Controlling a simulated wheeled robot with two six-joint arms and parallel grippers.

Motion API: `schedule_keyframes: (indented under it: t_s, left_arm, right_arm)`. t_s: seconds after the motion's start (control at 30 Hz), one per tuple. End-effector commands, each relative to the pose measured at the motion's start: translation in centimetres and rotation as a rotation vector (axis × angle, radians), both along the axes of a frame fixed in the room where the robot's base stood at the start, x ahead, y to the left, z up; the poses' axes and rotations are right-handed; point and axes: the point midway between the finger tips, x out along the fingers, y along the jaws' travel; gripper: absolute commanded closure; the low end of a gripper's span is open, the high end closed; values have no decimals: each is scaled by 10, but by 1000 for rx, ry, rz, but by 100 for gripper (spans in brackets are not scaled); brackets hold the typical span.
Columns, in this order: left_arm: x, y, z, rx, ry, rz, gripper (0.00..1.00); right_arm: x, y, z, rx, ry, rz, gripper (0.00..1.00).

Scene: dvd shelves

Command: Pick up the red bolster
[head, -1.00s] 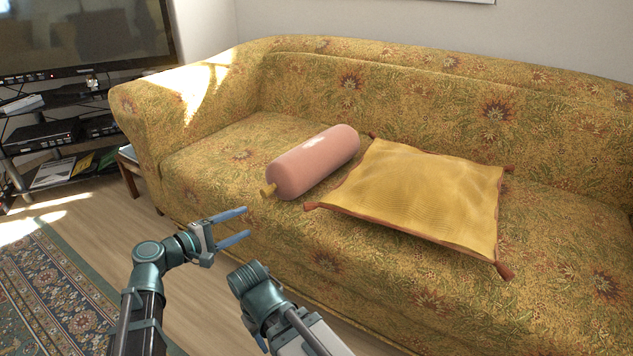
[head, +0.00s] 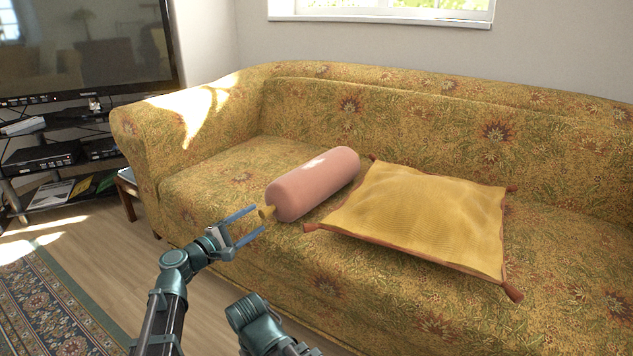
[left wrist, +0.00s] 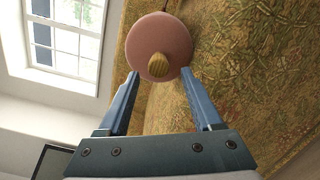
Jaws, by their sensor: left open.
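The bolster (head: 313,183) is a pinkish-red cylinder lying on the sofa seat, with a yellow knob on its near end. The left wrist view shows its round end (left wrist: 150,38) and the knob just beyond the fingertips. My left gripper (head: 257,222) is open, its two blue fingers pointing at the knob from the front left. In the left wrist view its fingers (left wrist: 160,75) stand apart to either side of the bolster's end, with nothing held between them. In the head view part of my right arm shows at the bottom, but its gripper fingers do not.
The patterned sofa (head: 232,182) fills the middle and right. A yellow tasselled cushion (head: 420,215) lies right of the bolster, close to it. The sofa's left arm (head: 150,130) rises at the left. A TV stand (head: 60,160) and a rug (head: 50,310) are farther left.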

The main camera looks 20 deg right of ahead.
Motion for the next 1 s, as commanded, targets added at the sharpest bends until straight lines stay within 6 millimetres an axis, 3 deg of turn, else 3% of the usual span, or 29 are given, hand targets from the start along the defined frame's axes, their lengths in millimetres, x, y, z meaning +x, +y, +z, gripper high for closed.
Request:
schedule_keyframes:
  t_s: [0.33,0.7,0.9,1.0]
  left_arm:
    - [4,-9,1,0,0,0,34]
    - [24,-50,5,0,0,0,34]
    - [24,-51,5,0,0,0,34]
    - [23,-51,5,0,0,0,48]
  right_arm:
    - [0,0,1,0,0,0,50]
    - [0,0,5,0,0,0,50]
    - [0,0,5,0,0,0,50]
    - [0,0,5,0,0,0,50]
